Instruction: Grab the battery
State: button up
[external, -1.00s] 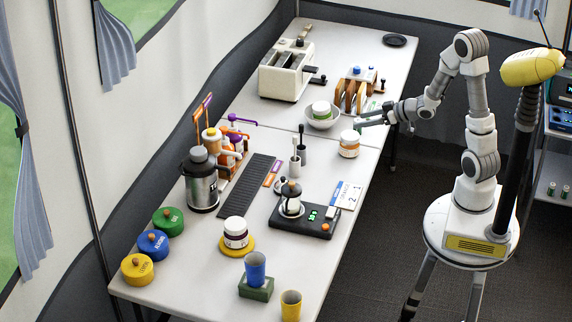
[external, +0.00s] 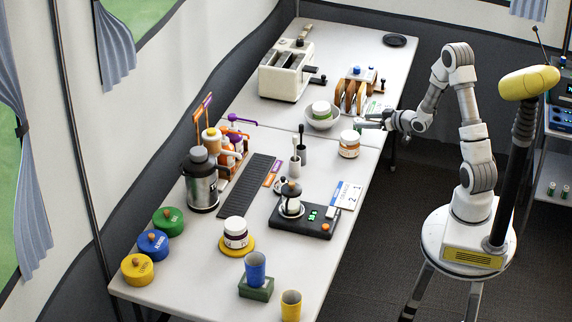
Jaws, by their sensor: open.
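My gripper (external: 364,120) is at the right edge of the long table (external: 205,275), just behind and right of a white jar with an orange label (external: 349,144). Its fingers point left and look open, with nothing seen between them. I cannot pick out a battery for certain. Two small green-and-white upright cylinders, possibly batteries (external: 551,188), stand on a shelf at the far right, well away from my gripper. Small green-and-white items (external: 374,107) lie near the toast rack, too small and partly covered to identify.
A bowl holding a green-banded jar (external: 321,112), a wooden toast rack (external: 352,95) and a toaster (external: 286,72) stand left of and behind my gripper. A scale (external: 300,221) and cups stand nearer. The table's far end is mostly clear.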

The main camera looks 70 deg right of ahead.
jog(key=shift+x, duration=0.8)
jog(key=x, duration=0.1)
jog(key=b+x, duration=0.1)
jog(key=x, duration=0.2)
jog(key=shift+a+f+b, duration=0.3)
jog(key=shift+f+b, duration=0.05)
jog(key=shift+w+d+f, duration=0.15)
jog(key=shift+w+d, duration=0.05)
jog(key=shift+w, duration=0.4)
grip_shut()
